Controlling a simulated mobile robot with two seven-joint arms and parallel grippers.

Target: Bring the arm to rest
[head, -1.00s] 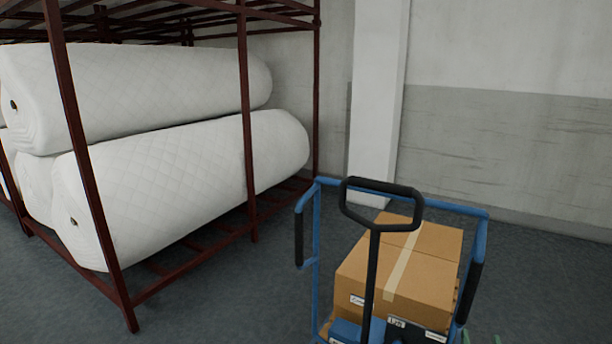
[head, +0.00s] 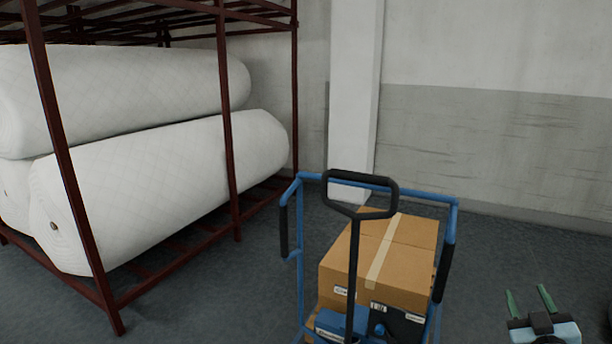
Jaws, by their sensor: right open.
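My right gripper (head: 530,302) shows at the lower right of the head view. Its two green fingers stand apart with nothing between them. It is over the dark floor, to the right of the blue cart (head: 451,225) and apart from it. My left gripper is not in the view.
The cart has a black handle (head: 345,174) and carries a taped cardboard box (head: 410,258). A dark red rack (head: 232,150) with several white wadding rolls (head: 165,175) stands at the left. A pale pillar (head: 352,90) is behind the cart.

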